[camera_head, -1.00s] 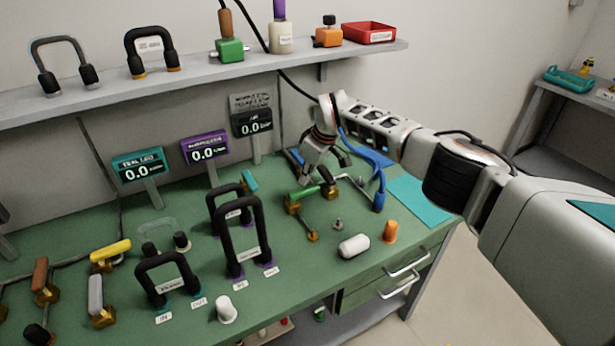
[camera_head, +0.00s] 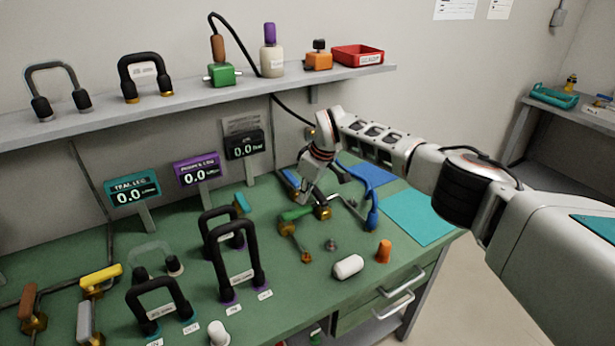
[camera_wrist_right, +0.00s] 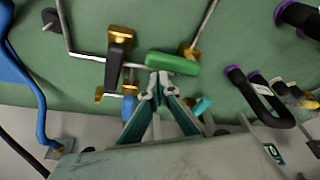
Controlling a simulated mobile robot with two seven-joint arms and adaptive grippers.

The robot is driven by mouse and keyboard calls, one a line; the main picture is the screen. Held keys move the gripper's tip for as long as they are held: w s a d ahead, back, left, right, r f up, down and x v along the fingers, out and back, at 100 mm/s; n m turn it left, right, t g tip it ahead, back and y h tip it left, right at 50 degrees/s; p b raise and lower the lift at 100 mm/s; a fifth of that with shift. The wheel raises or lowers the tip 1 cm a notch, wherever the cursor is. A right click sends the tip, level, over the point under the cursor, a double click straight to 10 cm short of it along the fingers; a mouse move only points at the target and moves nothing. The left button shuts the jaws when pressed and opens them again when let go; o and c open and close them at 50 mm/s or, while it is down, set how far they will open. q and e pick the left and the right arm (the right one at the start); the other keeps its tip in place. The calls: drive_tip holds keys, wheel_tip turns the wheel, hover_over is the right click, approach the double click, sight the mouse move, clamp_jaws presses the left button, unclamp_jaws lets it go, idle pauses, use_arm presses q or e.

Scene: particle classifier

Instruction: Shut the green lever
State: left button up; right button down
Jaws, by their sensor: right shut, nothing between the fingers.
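The green lever (camera_head: 296,213) lies low over the bench, its green handle beside brass fittings. In the right wrist view its handle (camera_wrist_right: 172,63) runs roughly across the picture, just beyond my fingertips. My right gripper (camera_head: 304,198) is shut and empty, close behind the handle. In the right wrist view the closed fingertips (camera_wrist_right: 158,82) are at the handle's near edge, and I cannot tell whether they touch it. My left gripper is not in view.
A black-handled valve (camera_wrist_right: 115,62) and thin pipes stand right beside the green lever. A white cylinder (camera_head: 348,266) and an orange knob (camera_head: 384,251) are in front. Tall black handles (camera_head: 237,255) stand to the left. The teal mat (camera_head: 418,216) is clear.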

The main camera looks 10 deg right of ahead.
drive_tip(key=v, duration=0.9)
drive_tip(key=shift+a+r, duration=0.35)
drive_tip(key=shift+r, duration=0.15)
